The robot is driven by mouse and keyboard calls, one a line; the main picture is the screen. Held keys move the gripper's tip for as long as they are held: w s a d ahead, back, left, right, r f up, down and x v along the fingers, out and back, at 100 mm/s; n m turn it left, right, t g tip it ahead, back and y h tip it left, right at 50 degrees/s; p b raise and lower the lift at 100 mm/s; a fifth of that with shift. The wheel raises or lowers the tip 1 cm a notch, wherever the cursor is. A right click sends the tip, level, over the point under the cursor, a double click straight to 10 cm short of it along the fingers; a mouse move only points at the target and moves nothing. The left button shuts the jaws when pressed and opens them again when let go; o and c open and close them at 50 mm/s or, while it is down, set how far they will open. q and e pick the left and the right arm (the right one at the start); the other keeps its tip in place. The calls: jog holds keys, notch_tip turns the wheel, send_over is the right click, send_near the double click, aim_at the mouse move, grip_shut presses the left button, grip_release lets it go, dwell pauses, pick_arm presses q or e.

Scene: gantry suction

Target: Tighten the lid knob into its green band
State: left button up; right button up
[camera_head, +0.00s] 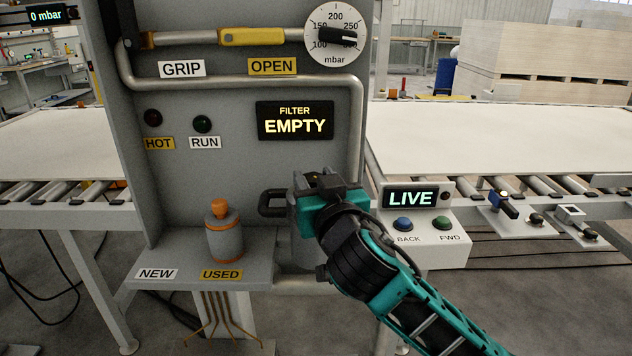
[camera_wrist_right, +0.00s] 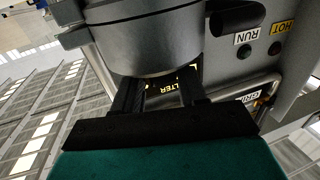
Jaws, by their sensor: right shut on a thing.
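My right gripper (camera_head: 324,182) is at the top of the grey filter housing (camera_head: 304,246), on the right side of the grey panel. It is shut on the lid knob, which the fingers and the arm hide in the head view. In the right wrist view, the two dark fingers (camera_wrist_right: 162,92) reach to the round grey housing lid (camera_wrist_right: 150,42). The green band and the knob's dial position cannot be made out in either view. My left gripper is not in view.
A grey and orange filter cartridge (camera_head: 224,238) stands on the shelf behind the USED label (camera_head: 221,274). The NEW spot (camera_head: 156,274) is bare. A black handle (camera_head: 273,203) sits left of my gripper. The display (camera_head: 295,121) reads FILTER EMPTY. A control box (camera_head: 424,222) stands right.

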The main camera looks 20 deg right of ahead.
jog(key=o, duration=1.1)
jog(key=shift+c, duration=0.2)
jog(key=s+p, duration=0.1)
jog(key=s, duration=1.2)
jog(key=shift+a, duration=0.2)
